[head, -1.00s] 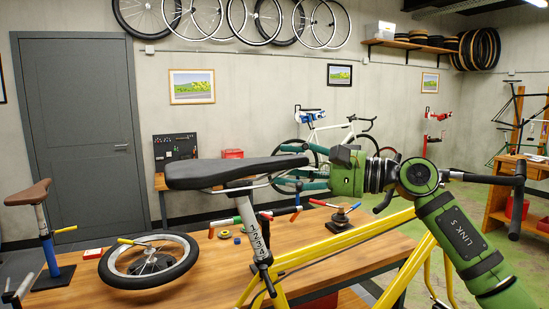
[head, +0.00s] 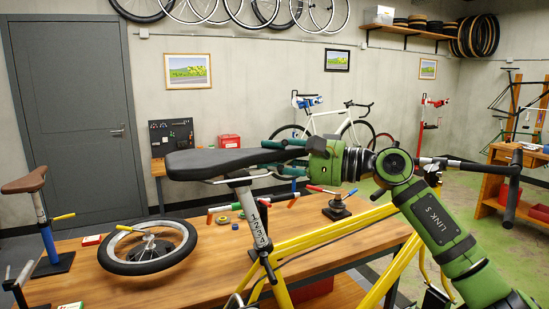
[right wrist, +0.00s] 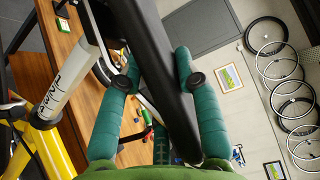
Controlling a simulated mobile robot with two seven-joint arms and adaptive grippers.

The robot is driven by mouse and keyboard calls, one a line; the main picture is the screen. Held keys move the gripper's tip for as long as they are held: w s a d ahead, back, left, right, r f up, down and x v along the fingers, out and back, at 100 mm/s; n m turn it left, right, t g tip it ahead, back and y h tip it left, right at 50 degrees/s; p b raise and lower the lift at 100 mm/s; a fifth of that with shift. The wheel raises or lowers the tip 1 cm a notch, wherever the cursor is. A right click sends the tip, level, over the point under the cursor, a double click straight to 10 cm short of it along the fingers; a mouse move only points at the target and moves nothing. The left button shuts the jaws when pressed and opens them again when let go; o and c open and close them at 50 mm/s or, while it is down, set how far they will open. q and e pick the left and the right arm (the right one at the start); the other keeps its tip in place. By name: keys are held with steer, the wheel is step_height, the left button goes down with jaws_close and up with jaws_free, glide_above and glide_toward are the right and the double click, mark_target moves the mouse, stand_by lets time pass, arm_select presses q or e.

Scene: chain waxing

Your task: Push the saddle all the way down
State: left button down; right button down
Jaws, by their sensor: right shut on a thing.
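The black saddle (head: 215,162) sits on a silver seatpost (head: 259,222) marked with the digits 1 to 4, in the yellow bike frame (head: 330,233). All the digits show above the frame's collar, so the post stands out of the frame. My right gripper (head: 287,156) has its green fingers shut on the saddle's narrow nose, from the right. In the right wrist view, the saddle (right wrist: 152,60) runs between the two fingers (right wrist: 157,84), and the marked post (right wrist: 70,80) shows at left. My left gripper is not in view.
A wooden bench (head: 205,268) stands behind the bike, holding a small wheel (head: 147,246), a second post with a brown saddle (head: 25,181) and several coloured tools. The handlebar (head: 513,185) is at the right, near my right arm.

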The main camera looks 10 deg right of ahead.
step_height(320, 180, down, 8)
steer(key=d+b, duration=0.2)
steer(key=b, duration=0.5)
steer(key=shift+w+f, duration=0.25)
steer(key=shift+d, duration=0.1)
steer(key=c, duration=0.9)
jaws_free()
steer(key=shift+r, duration=0.1)
steer(key=shift+o, duration=0.2)
